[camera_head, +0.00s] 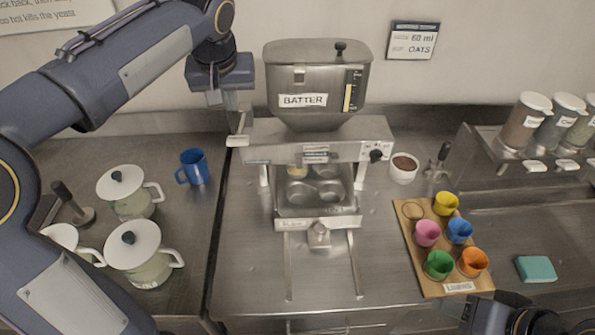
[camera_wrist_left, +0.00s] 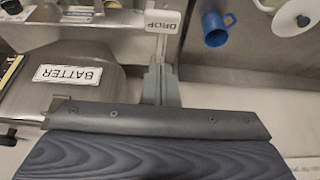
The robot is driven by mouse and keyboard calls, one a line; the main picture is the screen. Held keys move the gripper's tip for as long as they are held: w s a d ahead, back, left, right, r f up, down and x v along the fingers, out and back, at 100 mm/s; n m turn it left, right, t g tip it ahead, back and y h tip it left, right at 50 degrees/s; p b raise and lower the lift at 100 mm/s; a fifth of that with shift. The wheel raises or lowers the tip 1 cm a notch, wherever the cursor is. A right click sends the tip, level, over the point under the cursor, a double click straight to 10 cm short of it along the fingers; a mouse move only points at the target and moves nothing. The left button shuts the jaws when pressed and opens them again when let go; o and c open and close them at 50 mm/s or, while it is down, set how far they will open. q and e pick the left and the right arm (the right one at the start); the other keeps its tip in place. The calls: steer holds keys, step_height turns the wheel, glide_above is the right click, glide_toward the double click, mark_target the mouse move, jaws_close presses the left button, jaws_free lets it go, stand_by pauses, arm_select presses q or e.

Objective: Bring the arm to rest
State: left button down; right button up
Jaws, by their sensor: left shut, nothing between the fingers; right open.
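My left arm reaches in from the left, and my left gripper (camera_head: 238,120) is raised beside the upper left of the batter dispenser (camera_head: 318,85). Its fingers are shut with nothing between them. In the left wrist view the closed fingers (camera_wrist_left: 160,84) point toward a lever plate labelled DROP (camera_wrist_left: 163,22); I cannot tell whether they touch it. My right gripper (camera_head: 480,308) shows only partly at the bottom right edge, open, below the wooden cup board.
A muffin tin (camera_head: 316,190) sits under the dispenser. A blue mug (camera_head: 193,167) and white-lidded jugs (camera_head: 130,190) stand left. The wooden board (camera_head: 405,225) holds several coloured cups. A brown-filled cup (camera_head: 404,168), canisters (camera_head: 525,120) and a teal sponge (camera_head: 536,269) are right.

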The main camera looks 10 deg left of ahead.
arm_select(q)
steer(key=s+d+f+h+b, duration=0.1)
steer(key=s+f+h, duration=0.1)
steer(key=s+f, duration=0.7)
steer(key=s+d+f+m+t+h+b, duration=0.1)
steer(key=s+d+f+h, duration=0.1)
steer(key=s+f, duration=0.7)
steer(key=s+h, duration=0.1)
steer(key=s, duration=0.7)
steer(key=shift+s+d+b, duration=0.3)
steer(key=shift+b, duration=0.1)
stand_by(0.7)
